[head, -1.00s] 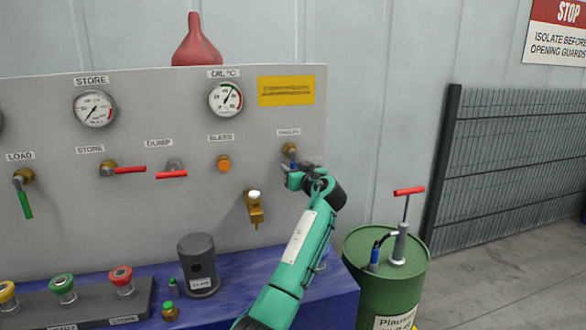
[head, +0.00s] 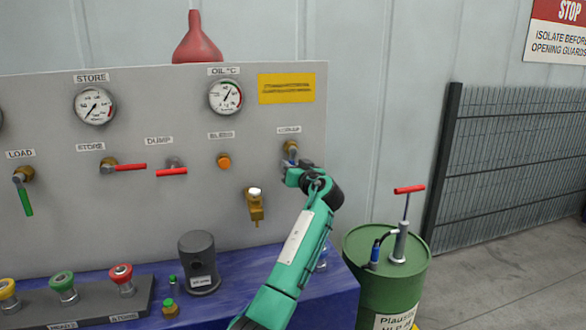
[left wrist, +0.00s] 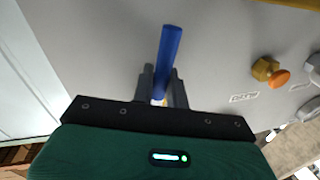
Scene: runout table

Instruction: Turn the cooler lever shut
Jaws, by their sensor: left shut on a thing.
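The cooler lever is the blue-handled lever on the valve (head: 290,148) at the right end of the grey panel, under a small label too blurred to read surely. My left gripper (head: 291,172) is at this lever, just below the valve body, and hides most of the handle in the head view. In the left wrist view the blue handle (left wrist: 169,50) stands between the two fingers of my left gripper (left wrist: 163,80), which is shut on it. The handle's end sticks out beyond the fingertips. My right gripper is in neither view.
Left of the lever are an orange bleed knob (head: 224,161), a brass tap (head: 255,205) and red dump and store levers. A green drum (head: 385,270) with a red-handled pump stands right of the panel. A dark cup (head: 198,262) stands on the blue bench.

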